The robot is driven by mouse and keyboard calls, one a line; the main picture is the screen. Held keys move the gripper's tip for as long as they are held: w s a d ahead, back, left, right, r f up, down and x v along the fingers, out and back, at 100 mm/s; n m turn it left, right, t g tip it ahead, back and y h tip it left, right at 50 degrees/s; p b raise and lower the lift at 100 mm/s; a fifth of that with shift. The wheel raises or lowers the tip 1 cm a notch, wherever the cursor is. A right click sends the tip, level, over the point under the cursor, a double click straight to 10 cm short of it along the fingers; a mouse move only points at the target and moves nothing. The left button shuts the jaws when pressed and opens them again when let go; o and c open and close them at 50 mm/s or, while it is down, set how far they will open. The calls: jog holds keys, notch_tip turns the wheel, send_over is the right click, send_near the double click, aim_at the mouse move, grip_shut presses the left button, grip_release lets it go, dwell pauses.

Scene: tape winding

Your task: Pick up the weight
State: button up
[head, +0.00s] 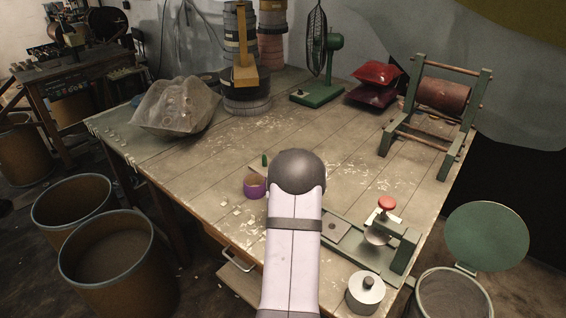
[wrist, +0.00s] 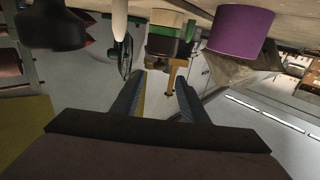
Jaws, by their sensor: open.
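A light metal cylinder with a dark knob on top, which looks like the weight (head: 362,296), stands upright at the table's front edge in the head view, to the right of my arm. My gripper is hidden behind my arm in the head view. In the wrist view my gripper (wrist: 164,97) shows two dark fingers spread apart with nothing between them. I cannot make out the weight for sure in the wrist view.
A purple ring (head: 254,188) sits left of my arm; it is large in the wrist view (wrist: 240,32). A press with a red knob (head: 387,203) stands right. A green fan (head: 318,92), red bags (head: 378,74) and a roller frame (head: 442,95) stand farther back. The table's centre is mostly clear.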

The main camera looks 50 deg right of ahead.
jog(key=shift+p+x, duration=0.3)
jog(key=shift+x, duration=1.55)
jog(key=shift+p+x, duration=0.85)
jog(key=shift+x, duration=1.75)
jog(key=shift+s+f, duration=0.1)
jog(key=c, duration=1)
jog(key=shift+d, duration=0.1)
grip_shut()
